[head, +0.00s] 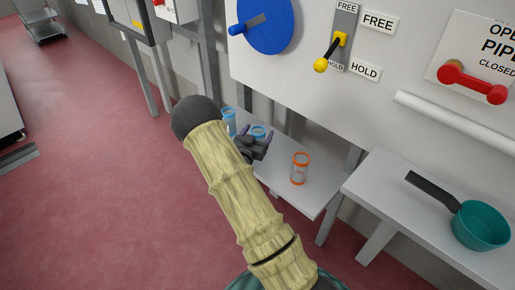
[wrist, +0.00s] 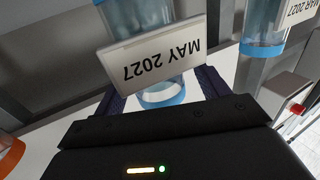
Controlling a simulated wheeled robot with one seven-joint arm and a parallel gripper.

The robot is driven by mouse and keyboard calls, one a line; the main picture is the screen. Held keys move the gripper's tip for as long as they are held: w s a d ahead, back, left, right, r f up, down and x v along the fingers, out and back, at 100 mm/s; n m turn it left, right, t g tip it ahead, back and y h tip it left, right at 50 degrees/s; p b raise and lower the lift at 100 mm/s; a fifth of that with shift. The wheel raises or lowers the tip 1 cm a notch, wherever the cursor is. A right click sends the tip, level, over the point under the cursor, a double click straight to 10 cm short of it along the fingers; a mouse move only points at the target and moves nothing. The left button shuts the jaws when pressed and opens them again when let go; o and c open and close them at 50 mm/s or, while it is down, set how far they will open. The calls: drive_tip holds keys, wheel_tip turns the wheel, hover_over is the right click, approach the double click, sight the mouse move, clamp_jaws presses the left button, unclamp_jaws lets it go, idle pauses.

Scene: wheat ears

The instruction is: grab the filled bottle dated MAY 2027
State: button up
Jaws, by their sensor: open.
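A clear bottle with blue rims and a white tag reading MAY 2027 (wrist: 162,62) is right ahead of my gripper (wrist: 161,88) in the wrist view. The tag appears upside down and covers the bottle's middle. My gripper is open, with one finger on each side of the bottle's lower part in that view; I cannot tell whether they touch it. In the head view my gripper (head: 262,144) is at the blue-rimmed bottle (head: 258,130) on the small white table (head: 318,190), partly hiding it. The fill level is hard to judge.
A blue-rimmed bottle tagged MAR 2027 (wrist: 265,28) stands close on one side. An orange-rimmed bottle (head: 300,170) stands on the other side, apart from my gripper. The wall panel (head: 290,75) rises behind. A teal pan (head: 482,224) sits on a separate table at right.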

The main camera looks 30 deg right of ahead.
drive_tip(key=shift+s+a, duration=0.1)
drive_tip(key=shift+s, duration=0.05)
drive_tip(key=shift+c, duration=0.4)
drive_tip(key=c, duration=1.4)
drive_tip(key=shift+r, duration=0.2)
wheel_tip(320, 180, up, 10)
drive_tip(key=p, duration=0.1)
drive_tip(key=shift+f+p, duration=0.2)
drive_tip(key=shift+p, duration=0.2)
idle(0.4)
